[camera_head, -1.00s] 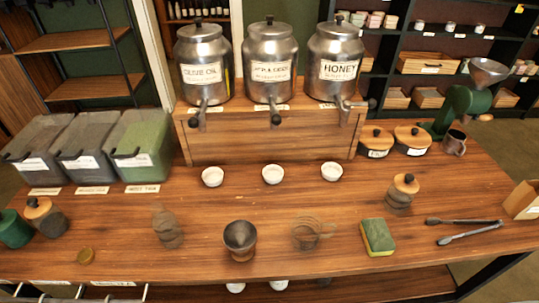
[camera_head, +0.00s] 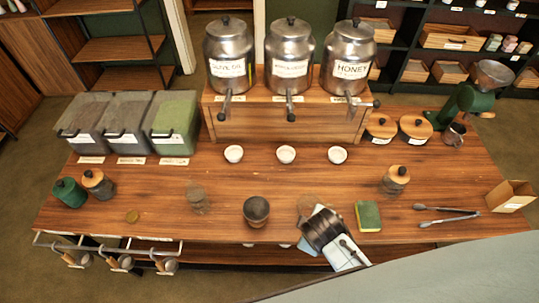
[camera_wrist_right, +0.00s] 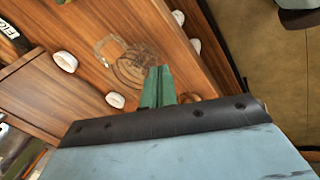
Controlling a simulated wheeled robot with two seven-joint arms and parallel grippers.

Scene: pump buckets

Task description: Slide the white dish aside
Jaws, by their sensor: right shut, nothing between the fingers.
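Three small white dishes stand in a row on the wooden table in front of the jars: a left dish (camera_head: 233,154), a middle dish (camera_head: 286,154) and a right dish (camera_head: 337,155). My right gripper (camera_head: 322,228) is over the table's front part, nearer the front edge than the dishes and apart from them. In the right wrist view its green fingers (camera_wrist_right: 158,87) are shut together and empty. Two white dishes show there, one upper left (camera_wrist_right: 65,61) and one nearer the fingers (camera_wrist_right: 115,100). My left gripper is not in view.
A glass pitcher (camera_head: 307,205) is partly behind my right gripper. A green sponge (camera_head: 368,216) lies to its right and a dark cup (camera_head: 256,211) stands to its left. Tongs (camera_head: 449,214) lie farther right. The jar stand (camera_head: 287,124) rises behind the dishes.

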